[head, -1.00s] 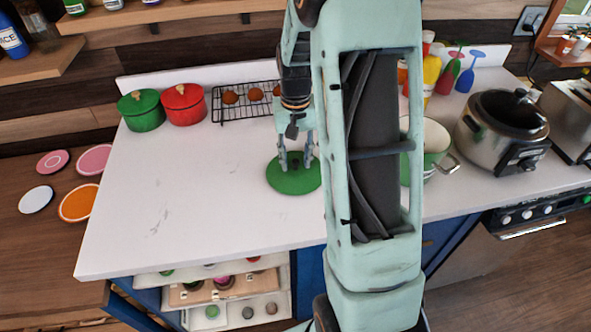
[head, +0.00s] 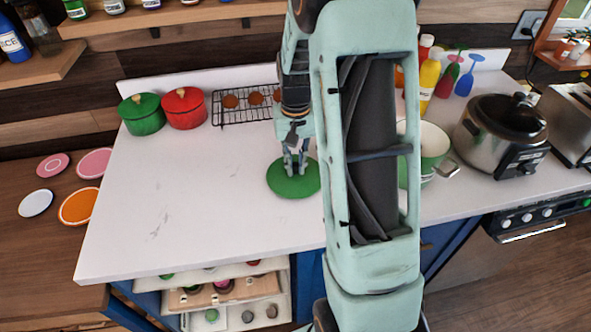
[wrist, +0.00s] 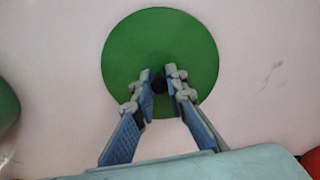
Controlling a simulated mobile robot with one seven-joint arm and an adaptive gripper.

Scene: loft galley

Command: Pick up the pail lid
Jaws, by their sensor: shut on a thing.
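The pail lid (head: 292,184) is a flat green disc on the white counter, to the left of my arm in the head view. In the wrist view the lid (wrist: 160,40) fills the upper middle, with a small dark knob (wrist: 159,86) at its centre. My gripper (head: 294,169) points down over the lid and its fingers are shut on the knob. The fingertips (wrist: 159,84) stand on either side of the knob in the wrist view. The lid looks flat and level; I cannot tell any gap under it.
A white-and-green pail (head: 434,140) stands right of my arm, partly hidden by it. A slow cooker (head: 500,130) is farther right. Green (head: 141,113) and red (head: 184,107) pots and a cooling rack (head: 232,109) stand at the back. The counter's left front is clear.

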